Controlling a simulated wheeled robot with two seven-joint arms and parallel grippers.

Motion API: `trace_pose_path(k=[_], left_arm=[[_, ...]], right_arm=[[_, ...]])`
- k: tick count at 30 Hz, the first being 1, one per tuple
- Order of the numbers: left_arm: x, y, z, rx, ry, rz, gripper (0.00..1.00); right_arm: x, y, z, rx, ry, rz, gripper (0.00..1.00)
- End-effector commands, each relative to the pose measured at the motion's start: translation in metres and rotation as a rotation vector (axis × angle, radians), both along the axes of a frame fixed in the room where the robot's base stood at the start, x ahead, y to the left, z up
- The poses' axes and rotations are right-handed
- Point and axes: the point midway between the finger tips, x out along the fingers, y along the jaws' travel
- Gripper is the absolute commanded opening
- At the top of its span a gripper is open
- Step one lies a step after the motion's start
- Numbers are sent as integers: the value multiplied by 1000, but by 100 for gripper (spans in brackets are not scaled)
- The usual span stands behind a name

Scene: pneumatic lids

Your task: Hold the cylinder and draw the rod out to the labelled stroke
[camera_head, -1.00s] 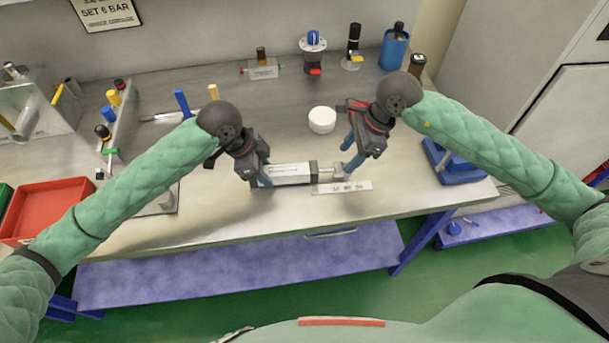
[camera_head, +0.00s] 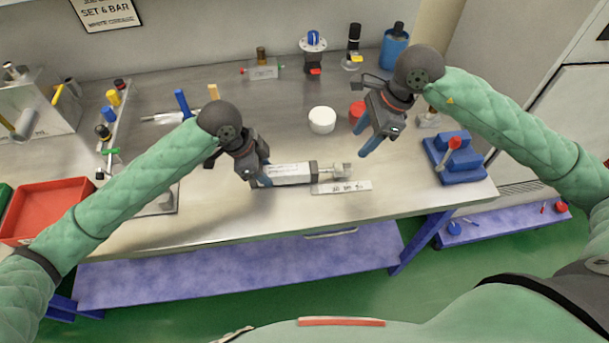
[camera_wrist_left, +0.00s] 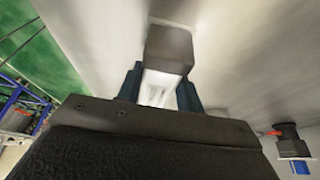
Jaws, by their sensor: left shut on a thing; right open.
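The cylinder (camera_head: 290,173) lies on the bench near its front edge, a pale body with a dark end cap. Its rod (camera_head: 337,169) sticks out to the right, ending in a light grey tip (camera_head: 347,170). A white stroke label (camera_head: 342,187) with dark marks lies just in front of the rod. My left gripper (camera_head: 262,176) is shut on the cylinder's left part; the left wrist view shows the cylinder body (camera_wrist_left: 158,88) between both fingers. My right gripper (camera_head: 370,148) is open and empty, above and to the right of the rod tip, apart from it.
A white round pot (camera_head: 321,120) and a red round thing (camera_head: 357,112) stand behind the cylinder. A blue stand (camera_head: 456,160) is at the right, a red tray (camera_head: 42,208) at the left. Fittings and a blue bottle (camera_head: 394,48) line the back.

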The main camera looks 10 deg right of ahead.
Motion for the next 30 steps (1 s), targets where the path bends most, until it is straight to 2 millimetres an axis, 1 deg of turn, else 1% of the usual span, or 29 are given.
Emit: trace_pose_path(k=[1,6,12,16,24,25,28,30], left_arm=[[0,0,0,0,0,0,16],[0,0,0,0,0,0,16],[0,0,0,0,0,0,16],[0,0,0,0,0,0,16],[0,0,0,0,0,0,16],[0,0,0,0,0,0,40],[0,0,0,0,0,0,60],[0,0,0,0,0,0,62]], right_arm=[[0,-5,11,-1,-3,0,51],[-1,-16,39,-1,-2,0,51],[-2,-25,60,0,-1,1,51],[-2,-27,65,0,0,0,51],[-2,-28,66,0,0,0,51],[-2,-28,66,0,0,0,51],[-2,-27,66,0,1,1,51],[-2,-27,66,0,1,1,51]])
